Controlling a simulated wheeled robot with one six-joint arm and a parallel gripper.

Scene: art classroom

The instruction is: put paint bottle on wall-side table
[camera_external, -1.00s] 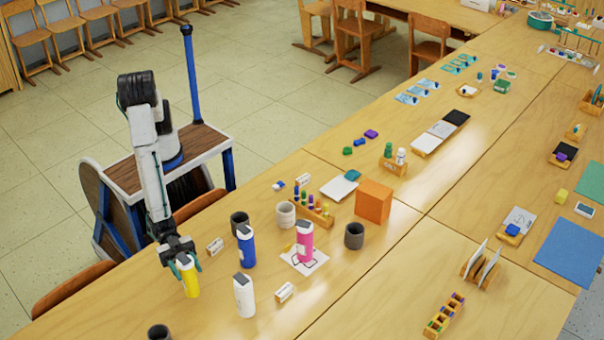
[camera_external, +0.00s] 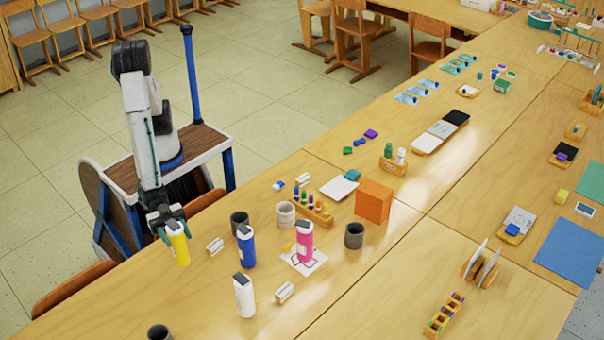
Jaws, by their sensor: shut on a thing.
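My gripper (camera_external: 168,222) is shut on the yellow paint bottle (camera_external: 180,247) near its white top. The bottle is nearly upright, slightly tilted, and appears held above the table's near left edge. Three other bottles stand on the table (camera_external: 220,305): a blue one (camera_external: 247,248), a white one (camera_external: 245,298) and a pink one (camera_external: 305,243). The pink bottle is on a white sheet with a dark drawing (camera_external: 318,261). Which table is the wall-side table is not clear; a far table (camera_external: 440,12) shows at the top.
Dark cups (camera_external: 239,222) (camera_external: 354,236), a pale cup (camera_external: 286,215), a marker rack (camera_external: 318,212) and an orange box (camera_external: 373,201) crowd the table right of my gripper. Chairs (camera_external: 200,203) (camera_external: 75,288) stand at its left edge. Floor (camera_external: 270,80) behind is open.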

